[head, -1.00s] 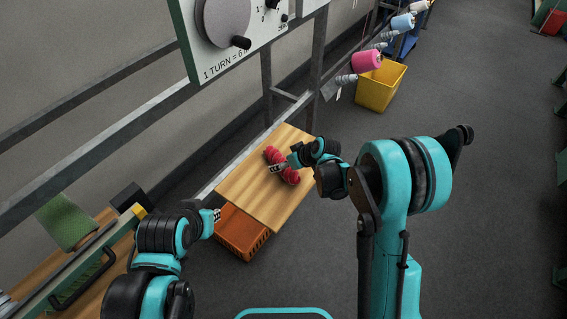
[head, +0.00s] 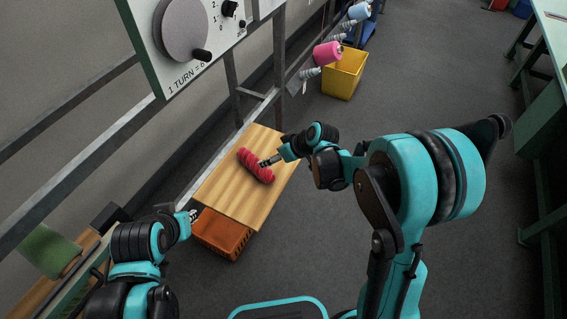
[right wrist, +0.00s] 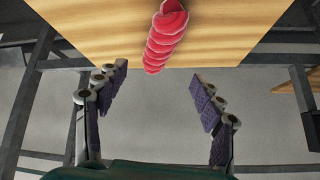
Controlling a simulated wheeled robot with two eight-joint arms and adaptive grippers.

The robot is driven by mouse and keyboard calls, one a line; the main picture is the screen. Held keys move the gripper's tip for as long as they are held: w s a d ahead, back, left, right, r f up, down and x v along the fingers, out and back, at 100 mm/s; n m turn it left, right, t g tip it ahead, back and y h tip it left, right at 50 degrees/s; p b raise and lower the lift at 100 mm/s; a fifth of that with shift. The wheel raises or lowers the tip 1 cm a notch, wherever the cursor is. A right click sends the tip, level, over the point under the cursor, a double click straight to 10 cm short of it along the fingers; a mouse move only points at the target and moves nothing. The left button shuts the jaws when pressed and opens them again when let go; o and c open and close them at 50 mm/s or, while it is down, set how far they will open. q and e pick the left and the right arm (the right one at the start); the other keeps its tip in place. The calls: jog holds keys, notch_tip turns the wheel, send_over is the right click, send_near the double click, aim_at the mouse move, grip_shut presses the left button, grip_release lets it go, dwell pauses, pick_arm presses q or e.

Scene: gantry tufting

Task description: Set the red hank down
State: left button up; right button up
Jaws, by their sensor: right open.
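The red hank (head: 255,166) lies on the wooden board (head: 227,190) in the head view. In the right wrist view the red hank (right wrist: 166,36) rests on the board (right wrist: 105,40), ahead of the fingertips. My right gripper (head: 266,163) is beside the hank at its right. It also shows in the right wrist view (right wrist: 165,95), with its fingers wide apart and nothing between them. My left gripper (head: 192,215) is by the near left corner of the board, away from the hank; its fingers are too small to read.
An orange crate (head: 222,234) sits below the board's near edge. A panel with a crank (head: 190,30) hangs at the upper left. Floor right of the board is clear.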

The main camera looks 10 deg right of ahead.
jog(key=s+d+r+m+h, duration=0.3)
jog(key=s+d+r, duration=0.2)
jog(key=s, duration=0.6)
jog(key=s+d+r+m+t+h, duration=0.1)
jog(key=s+d+r+m, duration=0.3)
jog(key=s, duration=0.8)
jog(key=d+r+h, duration=0.1)
jog(key=d, duration=0.1)
jog(key=shift+d+t+h, duration=0.3)
jog(key=shift+h, duration=0.1)
dwell(0.6)
